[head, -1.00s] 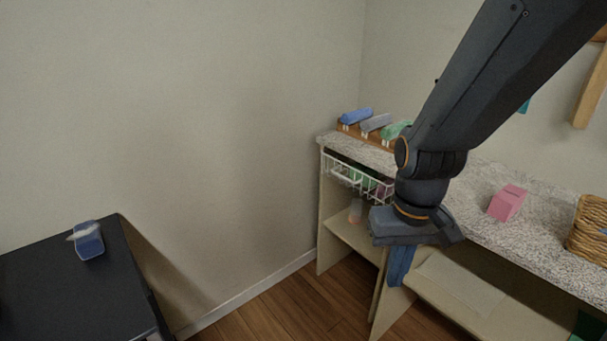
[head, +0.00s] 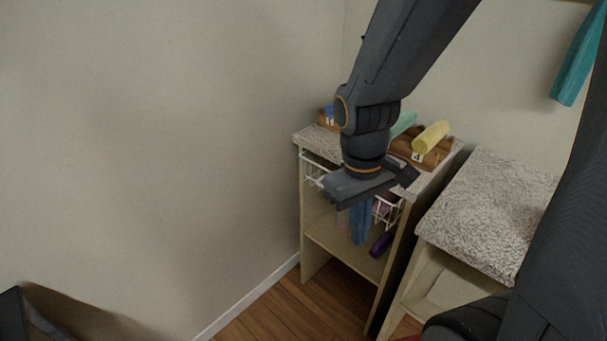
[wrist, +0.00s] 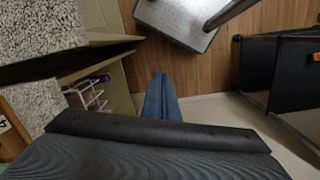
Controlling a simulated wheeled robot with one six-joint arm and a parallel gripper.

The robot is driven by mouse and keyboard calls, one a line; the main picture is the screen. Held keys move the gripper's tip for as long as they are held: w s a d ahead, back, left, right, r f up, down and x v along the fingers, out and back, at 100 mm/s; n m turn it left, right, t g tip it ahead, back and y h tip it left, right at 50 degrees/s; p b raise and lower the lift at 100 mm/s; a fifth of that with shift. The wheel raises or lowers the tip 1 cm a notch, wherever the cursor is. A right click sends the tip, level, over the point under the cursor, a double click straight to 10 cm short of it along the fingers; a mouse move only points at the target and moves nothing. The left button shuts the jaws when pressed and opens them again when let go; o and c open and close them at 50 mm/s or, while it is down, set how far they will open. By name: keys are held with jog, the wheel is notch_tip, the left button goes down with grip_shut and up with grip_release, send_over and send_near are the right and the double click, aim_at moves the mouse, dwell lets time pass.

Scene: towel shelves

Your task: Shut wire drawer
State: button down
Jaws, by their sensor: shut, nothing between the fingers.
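The white wire drawer (head: 313,172) hangs under the speckled top of the narrow shelf unit in the head view. Its front rim appears to stand slightly out from the unit. Dark pink and purple cloth shows inside it. My gripper (head: 360,238), with blue fingers, is shut and empty, pointing down in front of the drawer and hiding its middle. In the wrist view the drawer (wrist: 88,95) is left of my closed fingertips (wrist: 160,78), with a gap between them in the picture. Whether they touch cannot be told from the head view.
Rolled towels, including a yellow one (head: 431,137), lie on a wooden rack on top. A purple item (head: 382,243) is on the shelf below. A second speckled counter (head: 490,205) stands to the right. A black table (wrist: 270,75) shows in the wrist view. Wooden floor is clear ahead.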

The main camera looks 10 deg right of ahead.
jog(key=w+f+n+g+h+b, duration=0.1)
jog(key=w+f+n+h+b, duration=0.4)
jog(key=n, duration=0.9)
jog(key=n+t+h+b, duration=0.6)
jog(key=n+t, duration=0.4)
jog(key=n, duration=1.6)
send_near(315, 179)
jog(key=x, duration=0.5)
jog(key=shift+a+f+b, duration=0.1)
jog(key=shift+f+b, duration=0.05)
jog(key=shift+b, duration=0.2)
jog(key=shift+w+d, duration=0.35)
jog(key=shift+d, duration=0.15)
